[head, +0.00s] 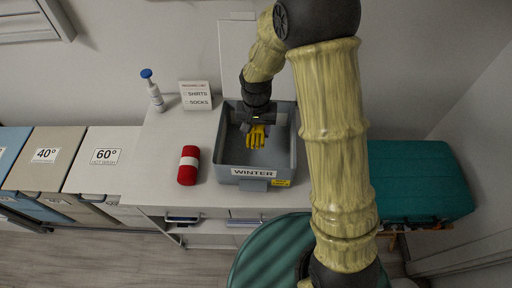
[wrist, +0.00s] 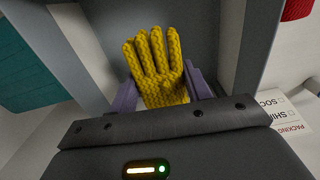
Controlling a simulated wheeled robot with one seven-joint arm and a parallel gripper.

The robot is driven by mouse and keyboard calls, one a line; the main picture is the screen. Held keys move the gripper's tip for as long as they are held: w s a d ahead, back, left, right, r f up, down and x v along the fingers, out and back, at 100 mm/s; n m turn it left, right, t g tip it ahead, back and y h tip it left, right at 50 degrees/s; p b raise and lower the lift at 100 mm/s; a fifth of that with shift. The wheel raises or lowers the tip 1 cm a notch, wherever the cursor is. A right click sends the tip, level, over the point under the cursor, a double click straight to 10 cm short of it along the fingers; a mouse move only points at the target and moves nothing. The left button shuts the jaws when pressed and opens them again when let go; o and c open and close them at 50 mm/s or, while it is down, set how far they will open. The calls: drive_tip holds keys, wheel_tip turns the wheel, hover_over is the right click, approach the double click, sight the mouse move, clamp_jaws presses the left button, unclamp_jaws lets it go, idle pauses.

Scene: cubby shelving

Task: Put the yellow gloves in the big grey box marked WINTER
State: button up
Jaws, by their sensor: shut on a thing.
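The yellow gloves (head: 256,137) are held in my gripper (head: 257,124), inside the outline of the big grey box marked WINTER (head: 223,155) in the head view. In the wrist view the knitted fingers of the yellow gloves (wrist: 155,55) stick out beyond the purple fingertips of my gripper (wrist: 165,92), which press on them from both sides. The grey box's wall (wrist: 255,45) and floor show around the gloves. I cannot tell whether the gloves touch the box floor. The lower part of the gloves is hidden by my gripper.
A red roll with a white band (head: 188,165) lies left of the box. A packing list card (head: 195,95) and a blue-capped bottle (head: 152,90) stand behind it. Labelled bins (head: 98,160) are at the left; a teal suitcase (head: 420,180) is at the right.

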drive_tip(key=shift+d, duration=0.1)
drive_tip(key=shift+s+f, duration=0.1)
drive_tip(key=shift+f, duration=0.15)
drive_tip(key=p, duration=0.1)
hover_over(256, 154)
drive_tip(key=shift+f, duration=2.65)
drive_tip(key=shift+f+p, duration=0.45)
drive_tip(key=shift+f, duration=1.6)
drive_tip(key=shift+f, duration=0.1)
drive_tip(key=o, duration=1.1)
